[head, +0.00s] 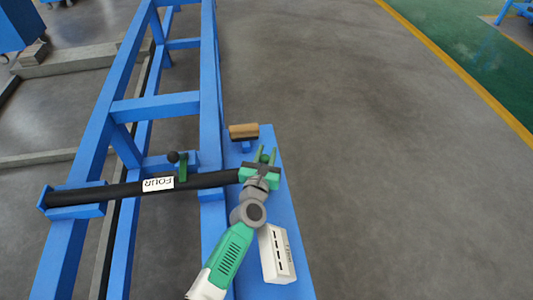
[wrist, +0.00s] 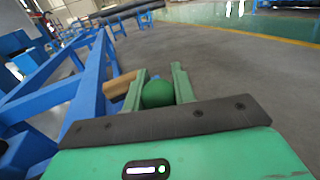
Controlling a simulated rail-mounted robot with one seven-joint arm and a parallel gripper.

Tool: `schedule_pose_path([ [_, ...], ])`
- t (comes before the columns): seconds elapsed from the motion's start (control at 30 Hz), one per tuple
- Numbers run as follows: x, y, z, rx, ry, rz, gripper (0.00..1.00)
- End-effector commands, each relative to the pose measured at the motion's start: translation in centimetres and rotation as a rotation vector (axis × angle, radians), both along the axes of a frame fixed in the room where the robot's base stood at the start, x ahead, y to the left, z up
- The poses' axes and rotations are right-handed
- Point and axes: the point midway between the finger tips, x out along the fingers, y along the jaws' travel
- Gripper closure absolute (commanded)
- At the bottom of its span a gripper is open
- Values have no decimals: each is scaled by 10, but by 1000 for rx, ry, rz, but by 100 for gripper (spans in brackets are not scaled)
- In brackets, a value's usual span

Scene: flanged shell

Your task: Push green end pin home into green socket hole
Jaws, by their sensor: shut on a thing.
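My gripper (head: 266,156) is at the right end of a black tube (head: 110,192) labelled FOUR. In the wrist view, its two green fingers (wrist: 159,76) stand on either side of a round green knob (wrist: 157,94), shut on it. The knob appears to be the head of the green end pin; its shank is hidden. A bit of green also shows between the fingers in the head view. The green socket hole is not visible, so I cannot tell how deep the pin sits.
The tube lies across a blue frame (head: 155,107). A green lever (head: 183,168) with a black ball stands behind it. A brown block (head: 243,131) sits beyond my gripper, also in the wrist view (wrist: 121,85). A white slotted box (head: 277,254) lies on the blue shelf (head: 268,136).

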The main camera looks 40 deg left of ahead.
Motion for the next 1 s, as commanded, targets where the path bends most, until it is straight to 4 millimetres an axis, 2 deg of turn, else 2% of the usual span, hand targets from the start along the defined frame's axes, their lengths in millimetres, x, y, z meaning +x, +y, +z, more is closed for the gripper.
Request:
schedule_pose_path([
  [0.7, 0, 0, -18, 1, 2, 0, 100],
  [1.0, 0, -1, -10, -1, 3, 0, 100],
])
